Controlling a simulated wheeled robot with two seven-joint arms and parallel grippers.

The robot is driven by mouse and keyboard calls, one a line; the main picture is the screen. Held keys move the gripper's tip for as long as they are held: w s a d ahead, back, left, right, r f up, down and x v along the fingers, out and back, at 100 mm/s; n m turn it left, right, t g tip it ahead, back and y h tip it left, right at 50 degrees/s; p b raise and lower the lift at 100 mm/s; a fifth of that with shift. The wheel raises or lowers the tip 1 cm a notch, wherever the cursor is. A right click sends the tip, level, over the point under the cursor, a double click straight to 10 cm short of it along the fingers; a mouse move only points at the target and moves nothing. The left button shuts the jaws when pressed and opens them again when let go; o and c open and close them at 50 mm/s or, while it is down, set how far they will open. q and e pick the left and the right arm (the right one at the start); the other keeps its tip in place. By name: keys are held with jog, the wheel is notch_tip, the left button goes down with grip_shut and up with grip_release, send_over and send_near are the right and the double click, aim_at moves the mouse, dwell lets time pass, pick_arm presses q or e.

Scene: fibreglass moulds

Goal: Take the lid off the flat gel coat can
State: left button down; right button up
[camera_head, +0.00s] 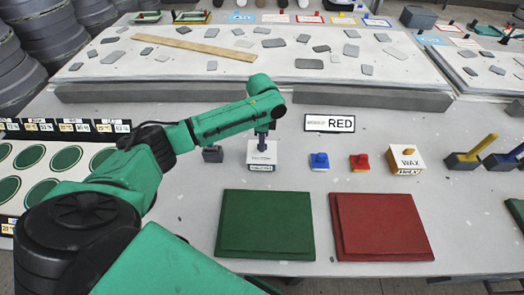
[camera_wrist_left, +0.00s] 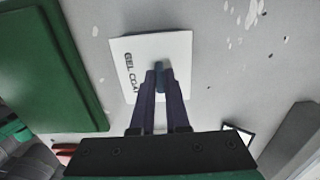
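The flat gel coat can (camera_head: 262,153) is a white square block on the grey table, behind the green mould plate. In the left wrist view its white lid (camera_wrist_left: 178,46) carries GEL COAT lettering and a small blue knob (camera_wrist_left: 160,76). My left gripper (camera_head: 262,143) points straight down onto the can. In the left wrist view the fingertips (camera_wrist_left: 160,78) are close together, one on each side of the knob, with no clear gap. The lid still lies on the can, and the fingers hide part of the lettering. My right gripper is in neither view.
A small dark block (camera_head: 213,154) stands close left. Green (camera_head: 265,225) and red (camera_head: 380,227) plates lie in front.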

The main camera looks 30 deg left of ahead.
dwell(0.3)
pick_arm(q)
notch_tip(320, 180, up, 20)
dwell(0.4)
